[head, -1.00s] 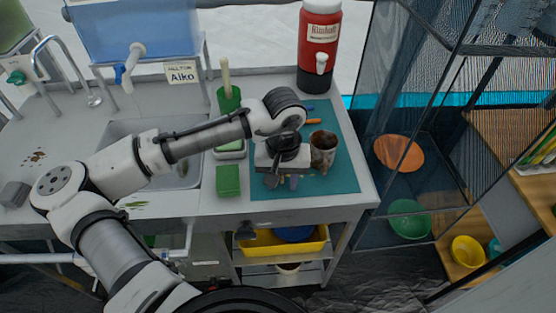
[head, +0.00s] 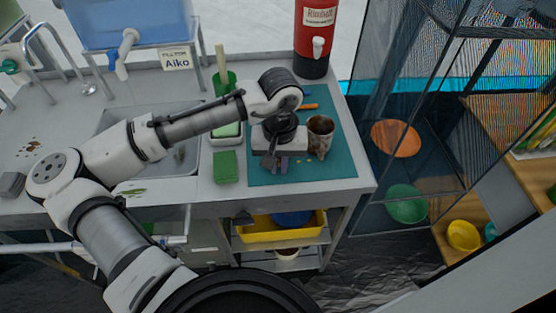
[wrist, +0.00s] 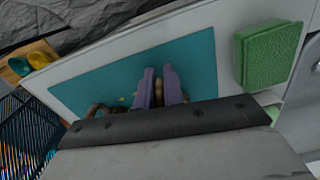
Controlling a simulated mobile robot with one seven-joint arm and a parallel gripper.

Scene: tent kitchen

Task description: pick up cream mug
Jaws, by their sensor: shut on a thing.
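The cream mug (head: 321,141), stained brown, stands upright on the teal mat (head: 342,166) in the head view. My gripper (head: 274,162) is just left of it, low over the mat. In the wrist view my gripper's two purple fingers (wrist: 160,88) are close together with a narrow gap holding a small brownish bit. A brownish curved edge, seemingly the mug (wrist: 97,109), shows left of the fingers, mostly hidden by my gripper's body. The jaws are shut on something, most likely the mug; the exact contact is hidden.
A green sponge (head: 227,167) lies left of the mat, beside the sink (head: 190,158). A red dispenser (head: 314,45) stands behind. Orange-handled utensils lie behind the mug. A dark mesh shelf (head: 375,110) rises to the right. The front of the mat is mostly clear.

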